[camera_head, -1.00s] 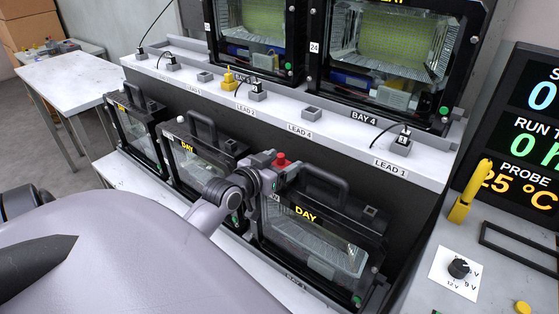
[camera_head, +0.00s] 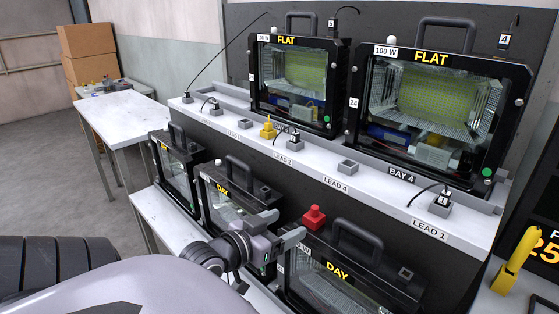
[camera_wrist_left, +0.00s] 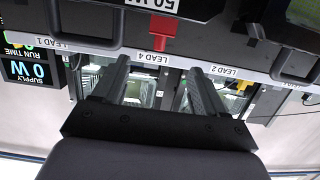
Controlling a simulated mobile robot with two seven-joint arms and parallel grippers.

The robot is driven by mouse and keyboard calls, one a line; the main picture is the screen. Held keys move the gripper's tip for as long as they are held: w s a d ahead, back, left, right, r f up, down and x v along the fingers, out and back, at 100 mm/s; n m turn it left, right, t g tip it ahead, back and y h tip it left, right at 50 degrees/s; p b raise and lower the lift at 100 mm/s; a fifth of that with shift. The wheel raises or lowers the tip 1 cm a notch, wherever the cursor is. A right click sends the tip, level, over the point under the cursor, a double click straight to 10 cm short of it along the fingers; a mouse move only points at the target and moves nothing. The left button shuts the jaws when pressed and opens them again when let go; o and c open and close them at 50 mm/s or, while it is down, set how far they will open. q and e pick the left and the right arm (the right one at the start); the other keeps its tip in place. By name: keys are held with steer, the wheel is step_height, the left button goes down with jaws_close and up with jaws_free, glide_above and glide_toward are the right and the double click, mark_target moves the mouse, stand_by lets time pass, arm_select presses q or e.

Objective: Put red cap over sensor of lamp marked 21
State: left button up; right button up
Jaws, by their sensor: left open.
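The red cap (camera_head: 314,217) stands upright on top of the front right DAY lamp (camera_head: 337,272), at its left end. It also shows in the left wrist view (camera_wrist_left: 163,30), beyond the fingertips. My left gripper (camera_head: 284,229) is open and empty, just left of the cap and apart from it. In the left wrist view its two fingers (camera_wrist_left: 155,75) are spread wide. I cannot tell what lies under the cap. I can read no number 21 on any lamp. My right gripper is not in view.
Two FLAT lamps stand on the upper shelf (camera_head: 390,195), the right one (camera_head: 435,100) marked 24. Several lead sockets line the shelf edge. Two more DAY lamps (camera_head: 225,200) stand left of my gripper. A yellow tool (camera_head: 517,262) stands at the right. Handles rise from the lamps.

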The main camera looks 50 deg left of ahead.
arm_select(q)
steer(key=s+d+f+m+g+h, duration=0.1)
steer(key=s+d+f, duration=0.3)
steer(key=d+f, duration=0.6)
steer(key=s+d+f+m+g+h, duration=0.2)
steer(key=s+d+f+g, duration=0.2)
steer(key=d+f, duration=0.6)
step_height(320, 180, down, 3)
steer(key=shift+s+d+f+m+h, duration=0.1)
steer(key=shift+s+d+m+h, duration=0.1)
steer(key=shift+s+m+h, duration=0.15)
steer(key=shift+w, duration=0.15)
stand_by(1.7)
